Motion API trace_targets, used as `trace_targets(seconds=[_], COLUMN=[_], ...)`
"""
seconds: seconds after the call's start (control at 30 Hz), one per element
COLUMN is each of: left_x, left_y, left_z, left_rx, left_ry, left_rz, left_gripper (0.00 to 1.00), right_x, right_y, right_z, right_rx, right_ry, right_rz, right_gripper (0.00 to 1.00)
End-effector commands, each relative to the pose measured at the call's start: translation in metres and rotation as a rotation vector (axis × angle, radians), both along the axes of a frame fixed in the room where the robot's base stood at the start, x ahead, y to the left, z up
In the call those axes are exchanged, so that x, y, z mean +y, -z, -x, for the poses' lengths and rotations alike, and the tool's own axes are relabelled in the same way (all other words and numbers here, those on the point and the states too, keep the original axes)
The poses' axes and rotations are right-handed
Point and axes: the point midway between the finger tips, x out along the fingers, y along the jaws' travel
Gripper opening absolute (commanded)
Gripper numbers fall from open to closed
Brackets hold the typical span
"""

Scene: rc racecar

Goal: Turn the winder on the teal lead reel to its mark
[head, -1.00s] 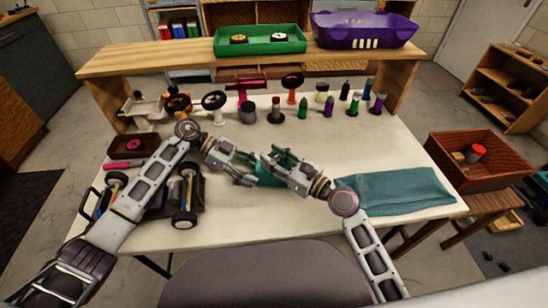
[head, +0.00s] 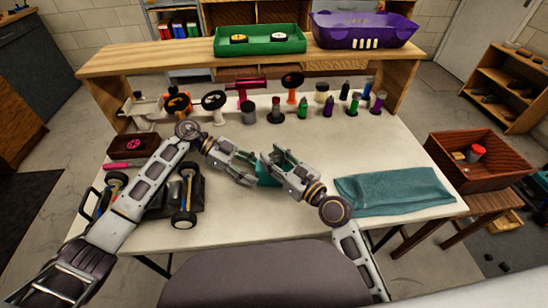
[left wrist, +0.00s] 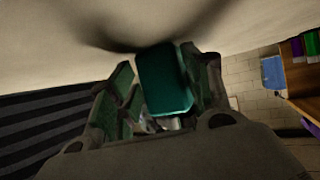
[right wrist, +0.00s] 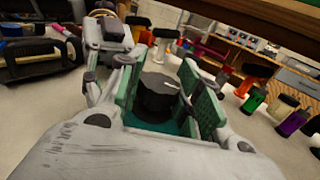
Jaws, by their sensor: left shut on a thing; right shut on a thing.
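The teal lead reel (head: 267,177) is held between my two grippers above the middle of the white table. My left gripper (head: 253,177) is shut on the reel body, which shows between its fingers in the left wrist view (left wrist: 165,82). My right gripper (head: 276,168) is shut on the black winder (right wrist: 155,94), a round knob with a white line on its top. In the right wrist view the teal body (right wrist: 150,126) shows just below the knob. I cannot make out the mark on the reel.
A folded teal cloth (head: 395,190) lies right of my right gripper. A wheeled car chassis (head: 175,195) lies at left, partly behind my left arm. Several bottles and tools stand along the back. A wooden crate (head: 480,160) stands off the table's right side.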

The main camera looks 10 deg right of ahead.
Motion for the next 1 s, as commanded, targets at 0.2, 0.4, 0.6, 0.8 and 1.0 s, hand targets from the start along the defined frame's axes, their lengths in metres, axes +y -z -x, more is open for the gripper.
trace_targets(seconds=[0.2, 0.4, 0.6, 0.8, 1.0], left_x=[-0.001, 0.0, 0.0, 0.0, 0.0], left_y=[-0.001, -0.001, -0.001, 0.0, 0.0], left_z=[0.001, 0.0, 0.0, 0.0, -0.001], left_rx=[-0.001, 0.0, 0.0, 0.0, 0.0], left_ry=[0.005, 0.001, -0.001, -0.001, -0.001], left_rz=[0.004, 0.001, 0.0, 0.0, 0.0], left_gripper=[0.28, 0.28, 0.28, 0.28, 0.28], right_x=[0.0, 0.0, -0.001, -0.005, -0.013], right_y=[0.001, 0.0, 0.0, 0.001, 0.001], right_z=[0.0, 0.0, 0.001, 0.006, 0.019], right_rx=[0.001, 0.0, -0.001, 0.0, 0.001], right_ry=[0.0, 0.0, 0.0, 0.001, 0.001], right_rz=[0.001, 0.0, 0.001, 0.001, 0.002], right_gripper=[0.57, 0.58, 0.58, 0.58, 0.58])
